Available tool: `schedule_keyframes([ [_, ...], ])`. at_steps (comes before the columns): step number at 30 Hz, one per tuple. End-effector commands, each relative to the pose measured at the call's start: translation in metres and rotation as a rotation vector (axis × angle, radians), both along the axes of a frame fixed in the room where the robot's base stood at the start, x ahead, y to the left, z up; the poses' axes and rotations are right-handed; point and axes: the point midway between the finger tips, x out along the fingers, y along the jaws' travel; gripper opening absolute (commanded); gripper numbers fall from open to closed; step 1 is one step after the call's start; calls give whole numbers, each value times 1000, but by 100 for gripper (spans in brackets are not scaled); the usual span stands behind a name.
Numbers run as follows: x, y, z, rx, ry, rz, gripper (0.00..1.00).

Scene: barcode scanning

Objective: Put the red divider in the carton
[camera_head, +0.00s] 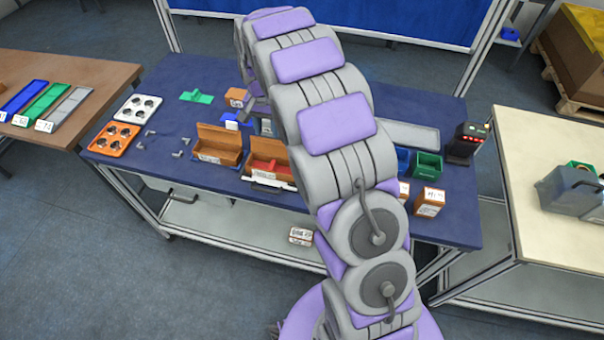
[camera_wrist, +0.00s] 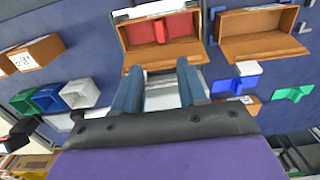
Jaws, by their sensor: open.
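The red divider (camera_wrist: 160,31) lies inside an open brown carton (camera_wrist: 163,54) in the wrist view, with a raised rib across its middle. Red also shows inside this carton in the head view (camera_head: 262,166), partly behind my arm. I cannot tell whether the divider is fully seated. A second open carton (camera_wrist: 257,47) beside it looks empty. My gripper (camera_wrist: 157,72) is open, its two blue fingers apart and pointing toward the carton with the divider. Nothing is held between them; a pale grey item (camera_wrist: 161,94) shows beyond the gap. My arm hides part of the table in the head view.
Green (camera_head: 428,165) and blue bins, small brown boxes (camera_head: 430,201) and a black device (camera_head: 465,142) stand at the table's right. A white tray (camera_head: 138,108) and an orange tray (camera_head: 113,138) lie at its left. A green part (camera_head: 196,97) lies at the back.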

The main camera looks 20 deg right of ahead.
Motion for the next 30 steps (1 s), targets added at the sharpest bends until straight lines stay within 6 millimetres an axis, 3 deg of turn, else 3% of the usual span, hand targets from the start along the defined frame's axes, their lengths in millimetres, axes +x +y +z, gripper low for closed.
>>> schedule_keyframes([
  [4, -10, -1, 8, -1, 5, 14, 41],
  [8, -39, -3, 31, -5, 11, 55, 41],
  [18, -158, -6, 89, -3, 57, 225, 41],
  [30, -312, -2, 113, 25, 114, 450, 41],
])
